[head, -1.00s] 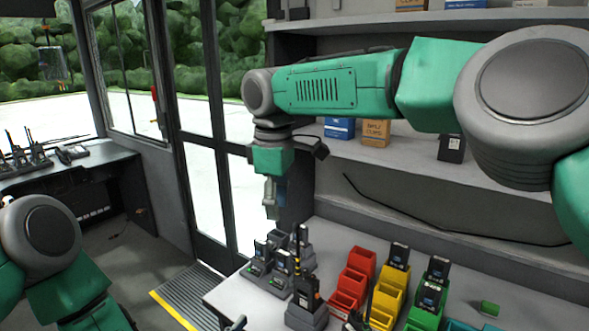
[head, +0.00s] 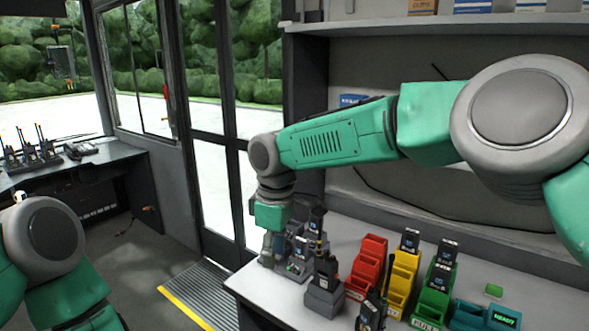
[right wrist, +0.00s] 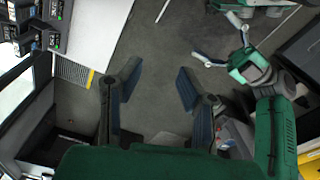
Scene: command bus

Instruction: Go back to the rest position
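My right gripper (head: 267,260) points down at the left end of the worktop (head: 245,284), beside the black radio chargers (head: 296,266). Its lower part is small and partly blends with the chargers in the head view. In the right wrist view its two blue-padded fingers (right wrist: 158,72) are spread apart with only floor between them, so it is open and empty. My left arm is at the lower left of the head view, its gripper out of frame. The right wrist view shows my left gripper (right wrist: 215,40) at the upper right, fingers apart and empty.
Red (head: 366,262), yellow (head: 400,281) and green (head: 434,297) bins stand on the worktop, some holding radios. A side desk (head: 70,170) with radios stands at the left. The floor by the door is clear.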

